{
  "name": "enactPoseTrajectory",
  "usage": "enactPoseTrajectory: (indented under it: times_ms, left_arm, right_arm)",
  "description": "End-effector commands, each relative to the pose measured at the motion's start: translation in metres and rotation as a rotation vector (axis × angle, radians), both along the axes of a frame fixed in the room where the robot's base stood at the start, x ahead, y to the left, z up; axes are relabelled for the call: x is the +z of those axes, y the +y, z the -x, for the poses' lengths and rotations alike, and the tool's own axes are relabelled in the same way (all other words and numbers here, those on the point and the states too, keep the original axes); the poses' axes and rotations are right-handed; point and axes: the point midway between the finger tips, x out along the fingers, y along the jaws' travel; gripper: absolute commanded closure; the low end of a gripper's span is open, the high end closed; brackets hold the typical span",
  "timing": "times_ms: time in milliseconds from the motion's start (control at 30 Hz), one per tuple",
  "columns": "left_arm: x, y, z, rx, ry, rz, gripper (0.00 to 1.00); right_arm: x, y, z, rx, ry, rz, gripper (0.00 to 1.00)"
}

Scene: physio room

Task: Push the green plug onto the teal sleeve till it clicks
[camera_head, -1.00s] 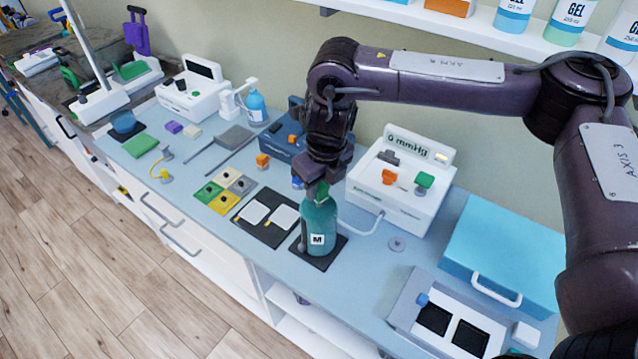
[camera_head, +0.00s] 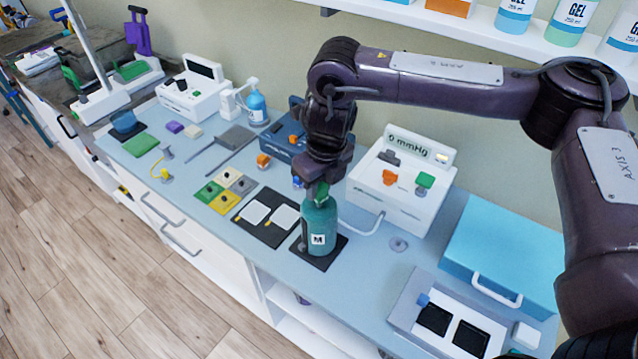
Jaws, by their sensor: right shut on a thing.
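The teal sleeve (camera_head: 320,227), marked M, stands upright on a black pad (camera_head: 329,256) on the blue-grey counter. The green plug (camera_head: 320,191) shows as a small patch just above the sleeve's top. My right gripper (camera_head: 318,182) points down over the sleeve and is shut on the plug. The fingers hide most of the plug, and I cannot tell how deep it sits on the sleeve. My left gripper is not in view.
A white gauge box (camera_head: 405,198) reading 0 mmHg stands behind on the right, with a pale tube running toward the sleeve. A dark board (camera_head: 265,234) with white pads lies left of it. A blue case (camera_head: 505,240) is at the right.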

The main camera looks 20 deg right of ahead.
Motion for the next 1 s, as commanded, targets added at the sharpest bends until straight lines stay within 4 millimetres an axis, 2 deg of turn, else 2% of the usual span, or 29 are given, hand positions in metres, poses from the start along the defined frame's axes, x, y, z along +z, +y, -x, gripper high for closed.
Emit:
enactPoseTrajectory:
  times_ms: [1000]
  left_arm:
    - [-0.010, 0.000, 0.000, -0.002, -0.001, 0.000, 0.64]
  right_arm:
    - [-0.014, 0.000, 0.000, 0.000, 0.000, -0.001, 0.88]
